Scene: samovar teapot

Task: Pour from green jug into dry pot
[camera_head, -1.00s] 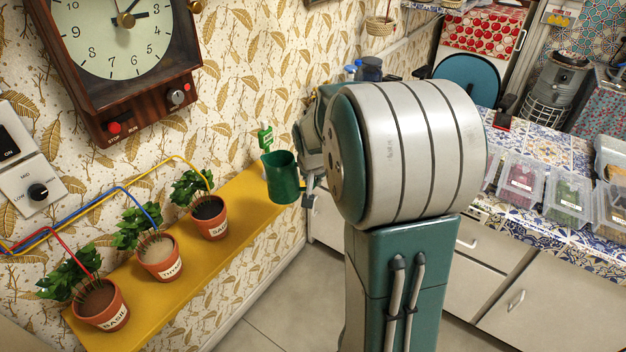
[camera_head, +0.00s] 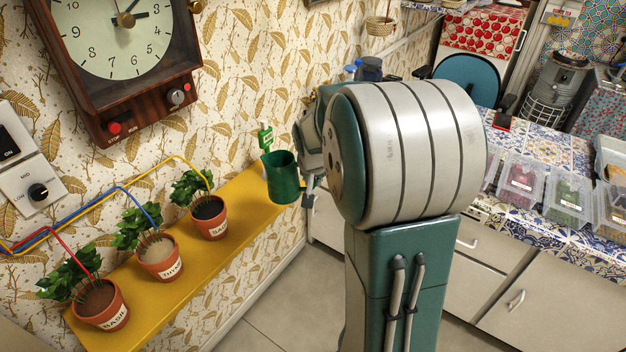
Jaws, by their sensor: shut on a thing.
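The green jug (camera_head: 283,180) is upright at the far right end of the yellow shelf, over its edge. My gripper (camera_head: 304,176) is shut on the jug from its right side; my own arm hides part of the gripper. Three terracotta pots with plants stand in a row on the shelf. The thyme pot (camera_head: 161,262), in the middle, has pale, dry-looking soil. The sage pot (camera_head: 212,224) on the right has dark soil. The basil pot (camera_head: 104,308) on the left has brown soil. The inside of the jug is too dark to tell its contents.
The yellow shelf (camera_head: 190,287) runs along the wall. Red, blue and yellow tubes lead along the wall to the pots. A green tag (camera_head: 266,138) stands behind the jug. A clock (camera_head: 112,45) hangs above. A tiled counter with clear boxes (camera_head: 520,188) is at right.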

